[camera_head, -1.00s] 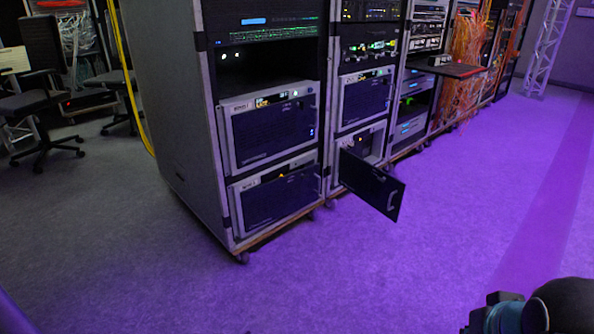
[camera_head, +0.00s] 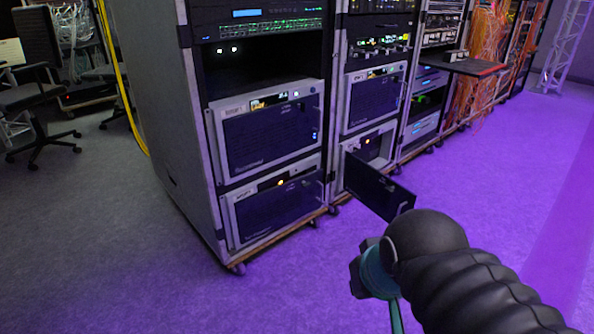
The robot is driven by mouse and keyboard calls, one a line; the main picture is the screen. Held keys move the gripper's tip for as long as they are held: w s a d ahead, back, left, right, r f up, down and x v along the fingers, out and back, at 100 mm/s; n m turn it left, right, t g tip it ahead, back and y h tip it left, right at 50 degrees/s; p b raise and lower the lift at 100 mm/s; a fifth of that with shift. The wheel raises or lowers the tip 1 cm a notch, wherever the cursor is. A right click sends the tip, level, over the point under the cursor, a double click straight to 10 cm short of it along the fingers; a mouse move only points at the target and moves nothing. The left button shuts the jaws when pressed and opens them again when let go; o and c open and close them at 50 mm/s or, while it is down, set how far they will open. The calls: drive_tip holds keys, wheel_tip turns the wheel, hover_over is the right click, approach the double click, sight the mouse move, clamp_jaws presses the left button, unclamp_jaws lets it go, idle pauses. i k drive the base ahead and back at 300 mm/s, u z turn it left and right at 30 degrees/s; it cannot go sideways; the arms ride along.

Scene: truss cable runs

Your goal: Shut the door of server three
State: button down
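One server door (camera_head: 375,187) stands wide open, a dark panel with a pale handle near its free edge. It swings out toward me from the lower server (camera_head: 376,143) in the second rack. That server's open front shows a small orange light. I cannot read its label, so the number three is not confirmed. My arm, in black ribbed sleeve with a teal ring, reaches in from the lower right, in front of and below the door in the picture. I cannot make out gripper fingers; no contact with the door shows.
Closed server units (camera_head: 268,132) and (camera_head: 272,208) fill the nearest rack (camera_head: 163,120). Another closed unit (camera_head: 374,97) sits above the open one. A shelf (camera_head: 466,66) sticks out farther right near orange cables (camera_head: 487,45). Purple-lit floor (camera_head: 480,170) is clear on the right.

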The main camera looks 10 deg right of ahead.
sight(261, 213)
drive_tip(key=z, duration=0.4)
drive_tip(key=i, duration=1)
drive_tip(key=z, duration=0.8)
